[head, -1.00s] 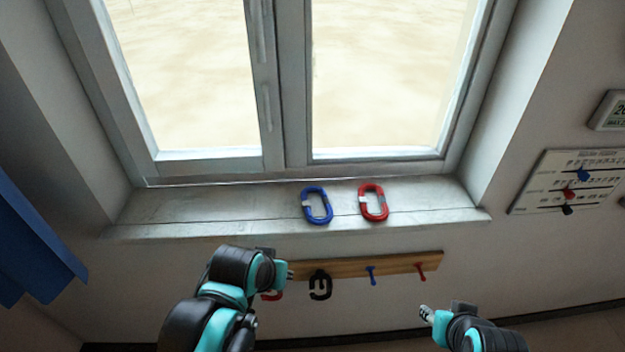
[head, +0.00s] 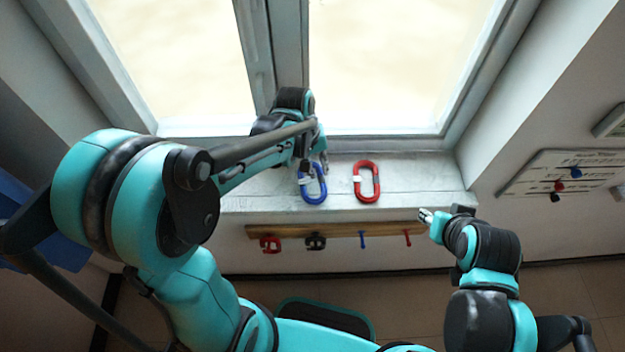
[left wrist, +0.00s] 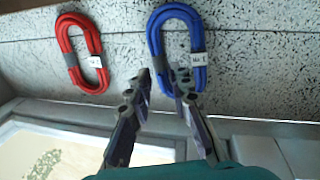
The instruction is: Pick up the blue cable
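The blue cable (head: 313,186) is a coiled oval loop with a pale label, lying on the windowsill (head: 420,176) below the window. My left gripper (head: 312,166) is over the sill at the far end of the loop. In the left wrist view the blue cable (left wrist: 168,20) lies beyond the fingertips. My left gripper (left wrist: 161,78) is open there, one finger near the loop's labelled side and the other apart from it; contact is unclear. My right gripper (head: 427,215) is at the right, before the wall and away from the cable; its finger opening is too small to judge.
A red cable coil (head: 367,182) lies on the sill right of the blue one. Below the sill is a wooden peg rail (head: 335,230) with a red and a black coil and blue and red pegs. A wall board (head: 565,171) hangs at the right.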

